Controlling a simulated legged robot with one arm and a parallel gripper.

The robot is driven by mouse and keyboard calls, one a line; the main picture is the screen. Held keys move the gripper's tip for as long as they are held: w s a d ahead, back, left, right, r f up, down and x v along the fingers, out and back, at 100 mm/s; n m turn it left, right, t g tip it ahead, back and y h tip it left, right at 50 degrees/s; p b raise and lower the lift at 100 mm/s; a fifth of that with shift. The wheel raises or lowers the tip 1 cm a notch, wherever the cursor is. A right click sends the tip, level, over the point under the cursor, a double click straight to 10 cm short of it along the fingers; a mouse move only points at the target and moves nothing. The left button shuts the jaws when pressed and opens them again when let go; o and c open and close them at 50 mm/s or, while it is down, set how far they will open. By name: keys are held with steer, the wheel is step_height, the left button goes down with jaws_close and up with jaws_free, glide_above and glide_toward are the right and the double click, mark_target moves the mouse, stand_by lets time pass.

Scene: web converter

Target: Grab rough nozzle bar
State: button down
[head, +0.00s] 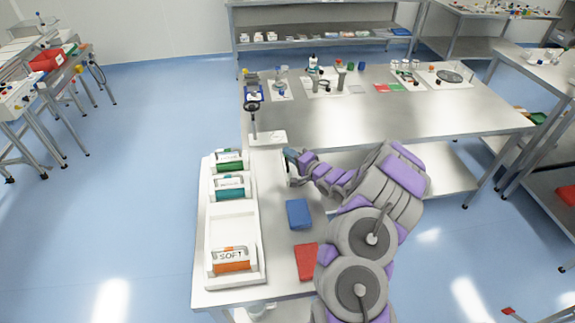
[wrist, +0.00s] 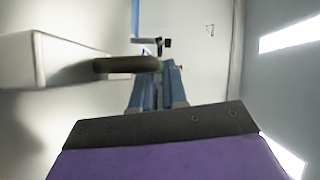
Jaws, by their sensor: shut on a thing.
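My gripper (head: 288,154) is at the end of my arm, low over the near table, just right of the white tray. In the wrist view its blue fingers (wrist: 158,88) are closed together at the end of a dark, rounded bar (wrist: 125,65). The bar reaches left to a white block (wrist: 62,60); I cannot tell whether they are joined. A pale piece (head: 293,178) shows beside the gripper in the head view. No label reading "rough" is legible, so I cannot confirm that the held bar is the rough nozzle bar.
The white tray (head: 208,235) holds a green roll (head: 229,160), a teal roll (head: 230,188) and an orange roll marked SOFT (head: 233,260), with an empty slot between teal and orange. A blue block (head: 298,214) and a red block (head: 306,261) lie nearby. A stand (head: 253,120) rises behind.

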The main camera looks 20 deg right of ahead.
steer(key=shift+s+f, duration=0.1)
steer(key=shift+f, duration=0.25)
steer(key=shift+r, duration=0.55)
steer(key=r, duration=0.1)
steer(key=r+p, duration=0.1)
steer(key=shift+w+r, duration=0.2)
steer(key=shift+r, duration=0.15)
steer(key=s+a+r+p, duration=0.1)
steer(key=s+a+p, duration=0.1)
steer(key=s+a, duration=0.7)
steer(key=shift+s+a+r, duration=0.3)
steer(key=shift+a+r, duration=0.05)
steer(key=shift+a, duration=1.3)
